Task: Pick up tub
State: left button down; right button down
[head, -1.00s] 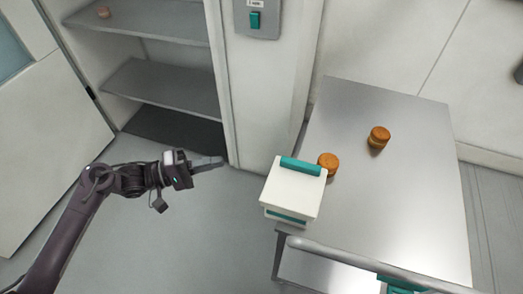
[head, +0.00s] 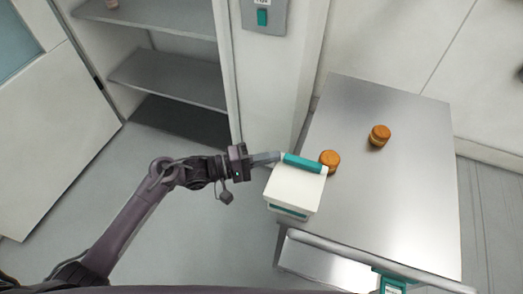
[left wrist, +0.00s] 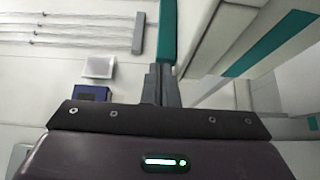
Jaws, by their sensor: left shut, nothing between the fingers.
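A white box-shaped tub (head: 295,190) with a teal bar handle (head: 302,163) on top and a teal stripe low on its front stands at the left edge of the steel table. My left gripper (head: 278,157) is shut and empty, its fingertips at the left end of the handle. In the left wrist view the shut fingers (left wrist: 163,80) point at a teal bar (left wrist: 168,30). I cannot tell whether they touch it. My right gripper is not in view.
Two orange round containers, one nearer (head: 330,160) and one farther (head: 380,135), stand on the steel table (head: 390,200); the nearer is close to the tub. A rail runs along the table's front. An open shelf cabinet (head: 165,80) stands at the left.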

aim_at(294, 180)
pick_arm(q)
jog(key=shift+s+d+r+p, duration=0.1)
jog(key=shift+s+d+p, duration=0.2)
jog(key=shift+d+p, duration=0.2)
jog(key=shift+s+d+r+p, duration=0.1)
jog(key=shift+s+d+p, duration=0.2)
jog(key=shift+d, duration=0.3)
jog(key=shift+d+f, duration=0.15)
jog(key=shift+f, duration=0.05)
